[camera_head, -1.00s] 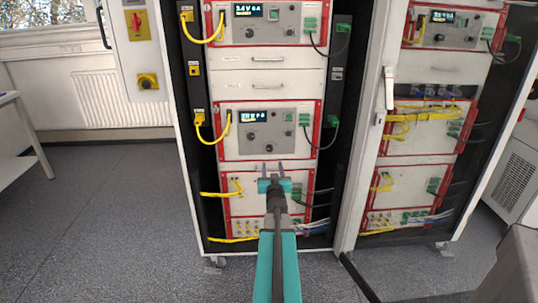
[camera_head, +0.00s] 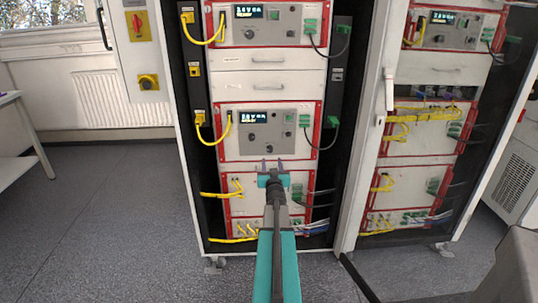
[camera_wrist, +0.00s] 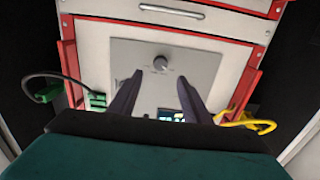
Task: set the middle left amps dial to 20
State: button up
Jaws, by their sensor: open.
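The middle left unit (camera_head: 305,146) is a white front in a red frame with a grey panel (camera_head: 285,139). The dial labels are too small to read. In the wrist view, which looks upside down, a round dial (camera_wrist: 160,62) with marks around it sits just beyond my fingertips. The lit display (camera_wrist: 172,115) is partly hidden by my gripper. My gripper (camera_head: 273,165) is open and empty, below the dial in the head view; its fingers (camera_wrist: 161,72) appear either side of the dial, apparently not touching it.
Yellow cables (camera_head: 215,137) hang left of the unit and a green-plugged dark cable (camera_head: 329,134) right of it. A similar unit (camera_head: 290,28) is above, and the lower unit (camera_head: 297,199) lies behind my gripper. The right rack's door edge (camera_head: 372,120) stands to the right.

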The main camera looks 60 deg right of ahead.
aim_at(270, 150)
jog(key=shift+p+x, duration=0.6)
jog(key=shift+x, duration=4.15)
